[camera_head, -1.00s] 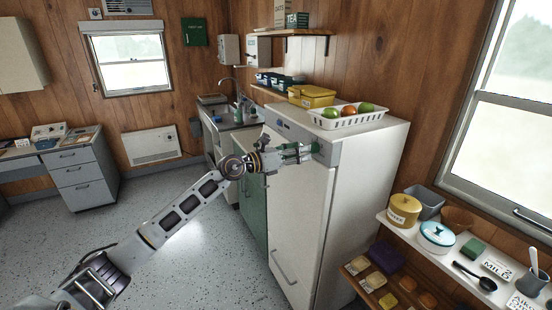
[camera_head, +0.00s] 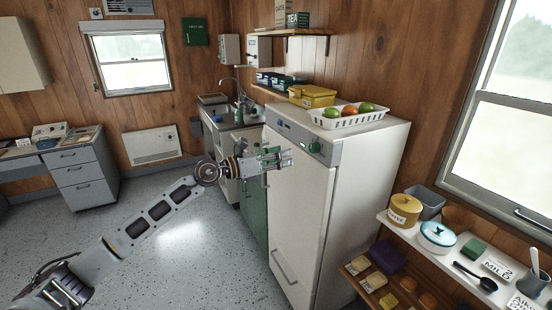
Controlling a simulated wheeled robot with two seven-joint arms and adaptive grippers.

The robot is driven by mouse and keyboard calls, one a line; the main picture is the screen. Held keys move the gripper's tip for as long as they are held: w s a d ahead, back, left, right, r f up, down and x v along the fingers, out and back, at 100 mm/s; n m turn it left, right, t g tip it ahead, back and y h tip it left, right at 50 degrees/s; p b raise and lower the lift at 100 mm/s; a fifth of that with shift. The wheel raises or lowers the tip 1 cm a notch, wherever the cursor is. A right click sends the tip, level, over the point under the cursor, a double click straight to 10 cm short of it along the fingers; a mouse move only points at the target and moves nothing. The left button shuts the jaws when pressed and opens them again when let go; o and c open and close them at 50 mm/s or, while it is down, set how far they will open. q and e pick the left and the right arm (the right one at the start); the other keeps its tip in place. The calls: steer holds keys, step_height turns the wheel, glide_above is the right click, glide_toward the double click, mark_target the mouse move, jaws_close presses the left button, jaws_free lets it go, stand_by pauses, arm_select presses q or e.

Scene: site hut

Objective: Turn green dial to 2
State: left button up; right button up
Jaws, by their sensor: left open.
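The green dial (camera_head: 314,147) sits near the right end of the grey control strip (camera_head: 292,134) along the top of the white fridge (camera_head: 296,205). Its marks are too small to read. My left gripper (camera_head: 288,158) is open and empty. In the picture it shows left of and a little below the dial, apart from it, in front of the fridge's upper front. My right gripper is not in view.
A white basket (camera_head: 348,121) of fruit and a yellow box (camera_head: 312,96) stand on the fridge top. A shelf (camera_head: 460,266) with a yellow tin and a blue-lidded pot is at the right. The floor (camera_head: 190,245) at left is clear.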

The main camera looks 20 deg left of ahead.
arm_select(q)
steer(key=shift+s+a, duration=0.3)
steer(key=shift+s, duration=0.15)
steer(key=shift+r, duration=0.1)
stand_by(0.5)
